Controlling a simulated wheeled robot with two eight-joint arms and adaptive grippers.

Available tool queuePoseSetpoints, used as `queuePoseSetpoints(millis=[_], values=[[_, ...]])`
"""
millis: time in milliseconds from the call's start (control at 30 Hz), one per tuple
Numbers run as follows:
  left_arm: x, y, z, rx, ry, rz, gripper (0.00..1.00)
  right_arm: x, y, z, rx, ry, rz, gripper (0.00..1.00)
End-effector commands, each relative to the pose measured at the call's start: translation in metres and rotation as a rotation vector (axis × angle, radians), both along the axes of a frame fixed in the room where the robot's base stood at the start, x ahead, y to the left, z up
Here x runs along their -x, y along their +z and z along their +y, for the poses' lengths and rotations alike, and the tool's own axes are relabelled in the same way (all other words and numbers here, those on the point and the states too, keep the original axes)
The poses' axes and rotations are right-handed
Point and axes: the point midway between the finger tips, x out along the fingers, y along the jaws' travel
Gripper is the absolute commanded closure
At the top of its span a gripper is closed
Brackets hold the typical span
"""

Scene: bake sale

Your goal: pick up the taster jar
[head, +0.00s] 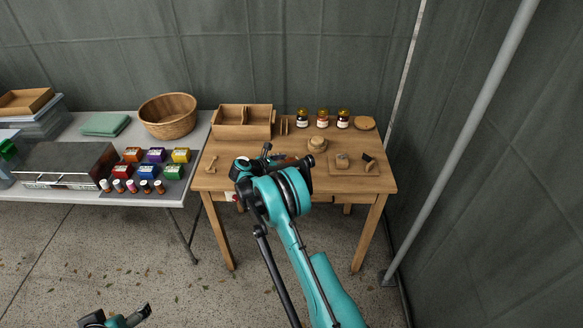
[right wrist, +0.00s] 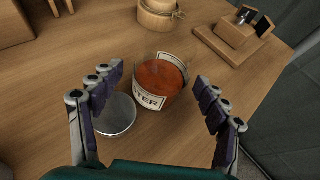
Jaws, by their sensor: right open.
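The taster jar (right wrist: 160,85) is an open jar of orange-red filling with a white label; the letters "TER" show in the right wrist view. It stands on the wooden table. A round grey metal disc (right wrist: 115,114), perhaps its lid, lies beside it. My right gripper (right wrist: 158,80) is open, one finger on each side of the jar, with gaps between fingers and jar. In the head view my right arm mostly hides the jar. My left gripper (head: 122,317) is at the bottom left edge, away from both tables, partly cut off.
A small round wooden pot (head: 317,145) and a wooden board (head: 350,167) with small items are near the jar. Several dark jars (head: 322,118) stand at the back beside a divided wooden box (head: 243,127). A grey table (head: 80,195) adjoins at left.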

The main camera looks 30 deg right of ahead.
Motion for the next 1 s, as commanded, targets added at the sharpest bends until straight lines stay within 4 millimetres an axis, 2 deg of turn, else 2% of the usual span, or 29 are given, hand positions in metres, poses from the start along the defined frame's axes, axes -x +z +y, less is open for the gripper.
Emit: queuePoseSetpoints(millis=[167,300,400,767,867,1000], values=[[0.0,0.001,0.0,0.0,0.0,0.0,0.26,0.0,0.001,0.001,0.0,0.001,0.0,0.25],[0.0,0.001,0.0,0.0,0.0,0.0,0.26,0.0,0.001,0.001,0.0,0.001,0.0,0.62],[0.0,0.001,0.0,0.0,0.0,0.0,0.26,0.0,0.001,0.001,0.0,0.001,0.0,0.85],[0.0,0.003,0.0,0.0,0.0,0.0,0.26,0.0,0.005,0.001,0.001,0.001,0.0,0.85],[0.0,0.008,0.0,0.0,0.0,0.0,0.26,0.0,0.014,0.001,0.001,0.001,0.0,0.85],[0.0,0.018,0.0,0.0,0.0,0.0,0.26,-0.001,0.036,0.001,0.001,0.002,0.0,0.85]])
